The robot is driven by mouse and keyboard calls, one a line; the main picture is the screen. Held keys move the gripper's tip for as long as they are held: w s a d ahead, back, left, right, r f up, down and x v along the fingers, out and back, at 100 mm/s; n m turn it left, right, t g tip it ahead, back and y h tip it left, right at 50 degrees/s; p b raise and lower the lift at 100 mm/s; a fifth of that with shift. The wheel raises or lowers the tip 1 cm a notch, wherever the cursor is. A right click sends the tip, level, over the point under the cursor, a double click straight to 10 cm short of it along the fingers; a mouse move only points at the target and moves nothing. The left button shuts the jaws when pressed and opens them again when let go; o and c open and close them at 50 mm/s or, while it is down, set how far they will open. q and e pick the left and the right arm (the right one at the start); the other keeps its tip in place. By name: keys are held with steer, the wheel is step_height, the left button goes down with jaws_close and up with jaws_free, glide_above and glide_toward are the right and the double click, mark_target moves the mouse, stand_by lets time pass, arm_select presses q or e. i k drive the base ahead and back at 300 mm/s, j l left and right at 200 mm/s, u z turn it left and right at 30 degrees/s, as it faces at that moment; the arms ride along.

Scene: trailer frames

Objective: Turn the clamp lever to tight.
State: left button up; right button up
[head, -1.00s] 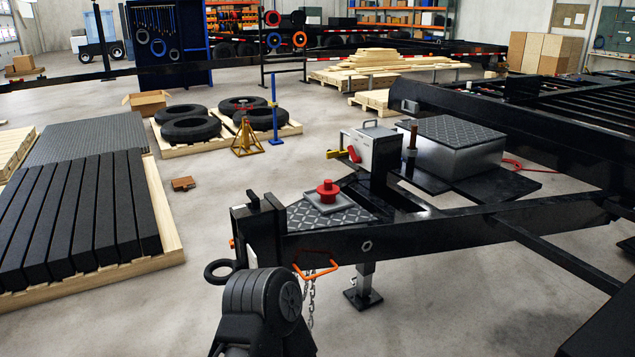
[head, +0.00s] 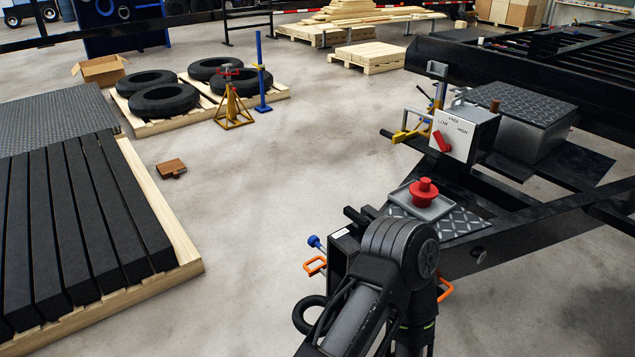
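No lever in view is marked tight, and I cannot tell which part is the clamp lever. A grey box on the trailer tongue carries the words LOW, FREE and HIGH and a red lever (head: 441,141) on its front. A yellow handle (head: 410,134) sticks out to the left of this box. A small blue-knobbed lever (head: 315,242) stands at the left of the tongue's front end. One of my arms rises from the bottom middle and hides part of the tongue's front. Neither gripper shows.
A red knob (head: 424,190) on a plate sits on the tongue (head: 508,241). Orange hooks (head: 315,265) hang at its front. A pallet of black beams (head: 85,215) lies left. A yellow jack stand (head: 233,110) and tyres (head: 165,98) stand behind.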

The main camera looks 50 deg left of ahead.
mark_target(362, 224)
steer(key=k+j, duration=0.1)
steer(key=j, duration=0.3)
steer(key=k+j, duration=0.1)
steer(key=j, duration=0.35)
steer(key=k+j, duration=0.1)
steer(key=j, duration=0.3)
